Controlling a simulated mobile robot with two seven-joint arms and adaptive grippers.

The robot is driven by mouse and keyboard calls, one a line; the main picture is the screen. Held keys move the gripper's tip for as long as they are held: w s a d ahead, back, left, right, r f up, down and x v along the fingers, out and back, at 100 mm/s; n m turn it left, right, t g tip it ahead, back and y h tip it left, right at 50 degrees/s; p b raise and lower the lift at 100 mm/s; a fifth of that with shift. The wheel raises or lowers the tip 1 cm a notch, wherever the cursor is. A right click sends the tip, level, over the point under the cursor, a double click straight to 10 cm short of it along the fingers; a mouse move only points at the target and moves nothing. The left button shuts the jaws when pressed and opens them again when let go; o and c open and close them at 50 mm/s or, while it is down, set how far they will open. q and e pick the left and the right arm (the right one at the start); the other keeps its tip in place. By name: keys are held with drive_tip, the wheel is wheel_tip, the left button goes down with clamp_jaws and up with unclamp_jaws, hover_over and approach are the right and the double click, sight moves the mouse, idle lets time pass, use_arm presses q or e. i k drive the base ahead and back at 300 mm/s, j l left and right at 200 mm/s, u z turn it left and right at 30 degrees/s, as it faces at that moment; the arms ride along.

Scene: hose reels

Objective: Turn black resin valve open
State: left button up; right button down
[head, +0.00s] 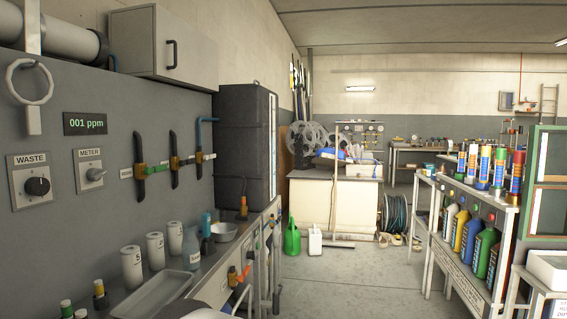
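A tall black tank-like housing (240,145) stands at the end of the left counter. A small brass-coloured valve or tap (243,205) shows at its lower front; its handle position is too small to tell. On the grey wall panel, several valves with long black handles stand in a row: a near one (140,167), a middle one (174,159) and a far one (198,155). Their handles are upright. Small labels beside them cannot be read, so which one is the black resin valve cannot be told. Neither of my grippers is in view.
The left counter holds white cups (155,250), a tray (152,294) and a bowl (223,231). An orange valve (238,276) juts from its front edge. A shelf of bottles (470,240) stands on the right. The floor (345,285) between is clear; a green can (292,240) stands farther back.

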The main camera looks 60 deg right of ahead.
sight(182, 163)
drive_tip(key=z, duration=1.3)
drive_tip(key=i+l+u, duration=0.15)
drive_tip(key=i+l, duration=0.15)
drive_tip(key=i+l+u, duration=0.3)
drive_tip(key=i+l, duration=0.2)
drive_tip(key=l, duration=0.15)
drive_tip(key=i+l+u, duration=0.15)
drive_tip(key=l, duration=0.25)
drive_tip(key=i+l+u, duration=0.15)
drive_tip(key=l, duration=0.25)
drive_tip(key=i+l+u, duration=0.15)
drive_tip(key=i+l, duration=0.15)
drive_tip(key=l, duration=0.15)
drive_tip(key=i+l+u, duration=0.15)
drive_tip(key=l, duration=0.3)
drive_tip(key=i+l+u, duration=0.15)
drive_tip(key=l, duration=0.3)
